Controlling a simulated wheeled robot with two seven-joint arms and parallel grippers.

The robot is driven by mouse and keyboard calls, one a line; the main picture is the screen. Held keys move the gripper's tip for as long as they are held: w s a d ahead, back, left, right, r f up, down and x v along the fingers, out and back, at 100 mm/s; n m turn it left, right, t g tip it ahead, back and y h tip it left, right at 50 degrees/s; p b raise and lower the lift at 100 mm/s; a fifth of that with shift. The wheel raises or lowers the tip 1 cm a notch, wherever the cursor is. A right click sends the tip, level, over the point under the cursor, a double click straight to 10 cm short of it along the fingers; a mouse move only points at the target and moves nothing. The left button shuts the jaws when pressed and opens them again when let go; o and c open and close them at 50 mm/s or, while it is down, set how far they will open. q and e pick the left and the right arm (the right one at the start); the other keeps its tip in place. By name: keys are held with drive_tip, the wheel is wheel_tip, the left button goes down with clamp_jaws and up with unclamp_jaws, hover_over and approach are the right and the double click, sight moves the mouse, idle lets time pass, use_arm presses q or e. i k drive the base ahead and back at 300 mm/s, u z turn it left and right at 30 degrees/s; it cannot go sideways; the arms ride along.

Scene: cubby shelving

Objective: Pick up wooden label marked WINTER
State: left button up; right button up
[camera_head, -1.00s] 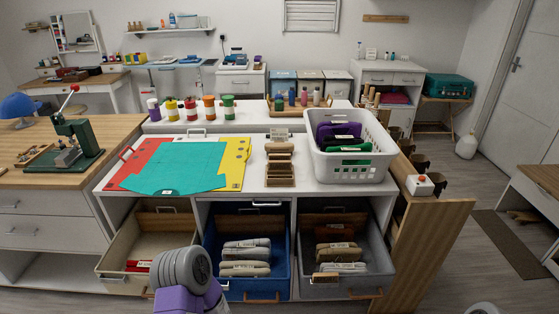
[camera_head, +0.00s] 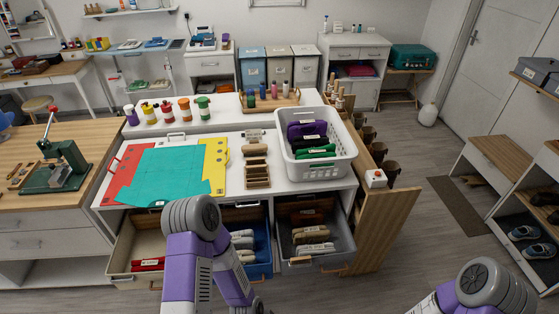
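No label reading WINTER can be made out; lettering is too small. A wooden rack with small wooden pieces (camera_head: 257,172) stands on the white counter, left of the white basket. A small light-coloured item (camera_head: 254,134) lies behind it. My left arm rises from the bottom in front of the beige and blue bins, covering part of them. My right arm shows only at the bottom right corner. Neither gripper shows in the picture, so their fingers are hidden or out of frame.
A white basket (camera_head: 320,170) with folded cloths stands right of the rack. Teal, red and yellow sheets (camera_head: 160,175) lie to its left. Below are open beige (camera_head: 122,255), blue (camera_head: 262,268) and grey (camera_head: 340,255) bins. A green press (camera_head: 60,165) stands far left.

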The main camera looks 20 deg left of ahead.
sight(257, 161)
drive_tip(key=z, duration=0.3)
drive_tip(key=i, duration=1.4)
drive_tip(key=u, duration=2.8)
